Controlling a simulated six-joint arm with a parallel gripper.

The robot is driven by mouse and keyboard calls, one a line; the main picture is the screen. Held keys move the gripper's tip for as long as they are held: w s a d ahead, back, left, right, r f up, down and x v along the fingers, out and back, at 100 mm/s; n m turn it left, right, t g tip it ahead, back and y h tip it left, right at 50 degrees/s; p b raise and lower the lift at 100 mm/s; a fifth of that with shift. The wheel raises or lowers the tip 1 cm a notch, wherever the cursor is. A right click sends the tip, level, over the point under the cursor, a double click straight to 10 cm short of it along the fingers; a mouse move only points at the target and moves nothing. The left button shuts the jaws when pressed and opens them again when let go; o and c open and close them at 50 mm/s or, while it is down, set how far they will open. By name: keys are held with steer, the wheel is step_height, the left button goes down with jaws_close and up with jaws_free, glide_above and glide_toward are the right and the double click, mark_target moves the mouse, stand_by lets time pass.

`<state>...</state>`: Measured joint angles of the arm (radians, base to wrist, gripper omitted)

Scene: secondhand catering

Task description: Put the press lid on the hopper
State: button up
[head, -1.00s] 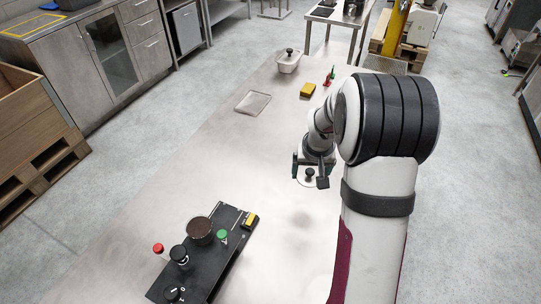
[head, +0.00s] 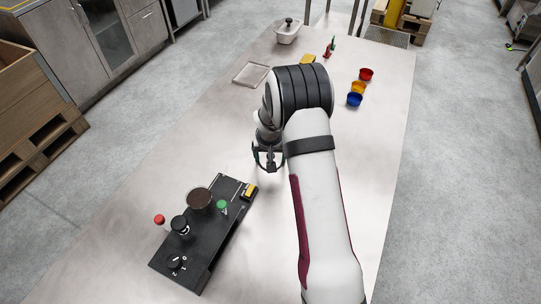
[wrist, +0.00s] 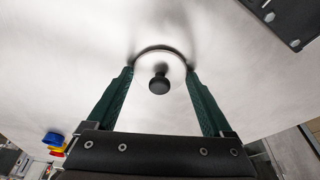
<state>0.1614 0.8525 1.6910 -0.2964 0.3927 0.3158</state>
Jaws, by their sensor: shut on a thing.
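The press lid (wrist: 159,84) shows in the wrist view as a pale disc with a dark rim and a black knob. My gripper (wrist: 159,72) is shut on it, with a green finger at either side of the rim. In the head view my gripper (head: 268,160) hangs above the table, right of and beyond the black panel. The lid is hard to make out there. A round dark-brown-topped fixture (head: 200,197), which looks like the hopper, stands on the panel. The lid is apart from it.
The black panel (head: 190,255) carries a red button (head: 159,219), a black knob (head: 179,224), a green button (head: 222,206) and a yellow block (head: 249,191). A clear tray (head: 251,74), a white knobbed container (head: 287,32) and coloured cups (head: 358,88) are farther back. Table around the panel is clear.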

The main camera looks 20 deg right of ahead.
steer(key=o, duration=1.3)
steer(key=shift+c, duration=0.2)
steer(key=v, duration=1.3)
steer(key=s+a+r+g+y, duration=0.1)
steer(key=s+a+r, duration=0.2)
steer(key=s, duration=0.7)
steer(key=s+a+r+g+y, duration=0.1)
steer(key=s+a+r, duration=0.2)
steer(key=s, duration=0.8)
steer(key=s+a+r+m+g+y, duration=0.1)
steer(key=s+a+r, duration=0.2)
steer(key=s, duration=0.7)
steer(key=shift+s+a, duration=0.3)
steer(key=shift+a, duration=0.95)
